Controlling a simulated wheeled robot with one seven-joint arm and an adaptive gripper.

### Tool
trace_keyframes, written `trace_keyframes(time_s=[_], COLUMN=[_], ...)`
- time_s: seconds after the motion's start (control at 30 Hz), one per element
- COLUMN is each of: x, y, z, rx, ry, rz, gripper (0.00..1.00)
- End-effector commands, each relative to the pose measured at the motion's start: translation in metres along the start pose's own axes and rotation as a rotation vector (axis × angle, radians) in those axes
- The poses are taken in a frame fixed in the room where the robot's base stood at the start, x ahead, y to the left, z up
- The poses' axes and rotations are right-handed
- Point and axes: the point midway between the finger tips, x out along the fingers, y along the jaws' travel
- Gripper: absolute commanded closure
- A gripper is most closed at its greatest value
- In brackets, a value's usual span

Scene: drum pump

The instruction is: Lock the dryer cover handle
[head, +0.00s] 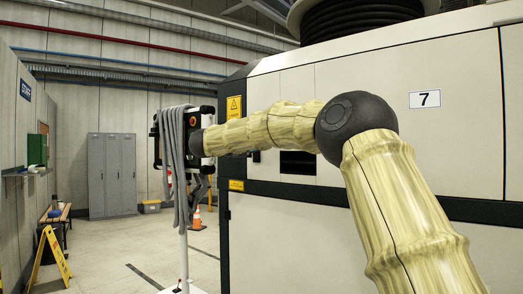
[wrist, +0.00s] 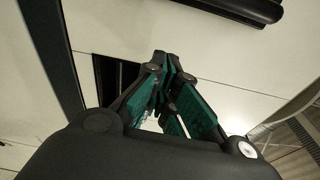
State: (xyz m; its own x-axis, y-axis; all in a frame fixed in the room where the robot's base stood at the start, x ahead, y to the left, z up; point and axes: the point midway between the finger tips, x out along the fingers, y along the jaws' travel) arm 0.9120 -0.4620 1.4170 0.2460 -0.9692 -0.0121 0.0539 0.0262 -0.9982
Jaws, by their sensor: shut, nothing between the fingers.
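A large white cabinet machine marked 7 (head: 450,140) fills the right of the head view. It has a dark band and a dark recess (head: 298,163). A small dark piece (head: 256,156) sits on its front left of the recess; I cannot tell if it is the handle. My gripper (wrist: 168,66), with teal pads, is shut and empty in the wrist view, in front of white panels. A dark opening (wrist: 106,76) lies beside its fingers, and a black bar (wrist: 235,8) lies at the top. I cannot identify the bar. In the head view the gripper cannot be made out.
A stand with a grey hose (head: 176,165) is at the end of my arm in the head view. A yellow floor sign (head: 50,260), a bench (head: 58,215), grey lockers (head: 112,175) and an orange cone (head: 197,219) stand left. The floor between is clear.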

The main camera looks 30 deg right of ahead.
Motion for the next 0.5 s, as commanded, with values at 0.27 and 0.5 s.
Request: trace_keyframes(time_s=[0.27,0.5], x=[-0.056,-0.075], y=[0.002,0.002], z=[0.005,0.004], rx=[-0.001,-0.002], ry=[-0.009,-0.007], rz=[-0.001,-0.001], gripper=[1.00,1.00])
